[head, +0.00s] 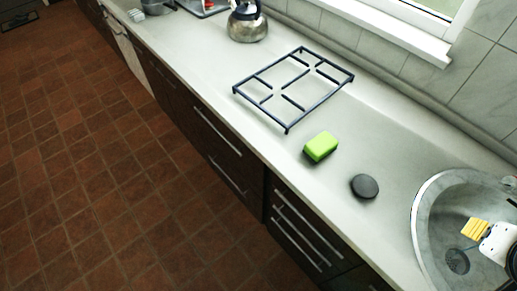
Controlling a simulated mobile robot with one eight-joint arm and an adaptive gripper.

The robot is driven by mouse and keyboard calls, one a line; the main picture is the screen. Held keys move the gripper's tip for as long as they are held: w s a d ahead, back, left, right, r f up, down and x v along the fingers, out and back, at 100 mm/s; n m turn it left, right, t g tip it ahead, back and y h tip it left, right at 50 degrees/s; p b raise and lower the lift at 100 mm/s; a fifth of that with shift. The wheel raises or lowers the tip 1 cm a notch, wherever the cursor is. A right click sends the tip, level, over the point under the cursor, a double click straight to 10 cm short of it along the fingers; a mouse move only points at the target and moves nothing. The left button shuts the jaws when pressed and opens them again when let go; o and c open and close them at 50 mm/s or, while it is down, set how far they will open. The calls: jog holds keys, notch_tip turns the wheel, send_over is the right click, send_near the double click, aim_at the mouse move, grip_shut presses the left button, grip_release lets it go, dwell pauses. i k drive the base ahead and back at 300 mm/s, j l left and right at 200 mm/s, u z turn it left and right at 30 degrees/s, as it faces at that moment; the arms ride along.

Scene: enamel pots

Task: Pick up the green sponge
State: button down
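The green sponge (321,147) is a bright green block with a darker green side. It lies flat on the pale countertop, between the dark rack and the black disc. My gripper (471,230) appears at the right edge, over the sink, as ribbed yellow fingers on a white mount. It is well to the right of the sponge and apart from it. The fingers overlap in this view, so their opening cannot be made out. Nothing of the sponge is covered.
A dark metal rack (288,126) lies left of the sponge. A black disc (364,186) lies to its right, before the round sink (421,222). A kettle (247,24) stands further back. The counter's front edge is close to the sponge.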

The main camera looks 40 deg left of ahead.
aim_at(320, 147)
jog(key=u, duration=1.2)
jog(key=i+j, duration=0.2)
jog(key=j, duration=0.2)
jog(key=i+j+u, duration=0.1)
jog(key=j, duration=0.25)
jog(key=i+j, duration=0.3)
jog(key=j+u, duration=0.05)
jog(key=j, duration=0.05)
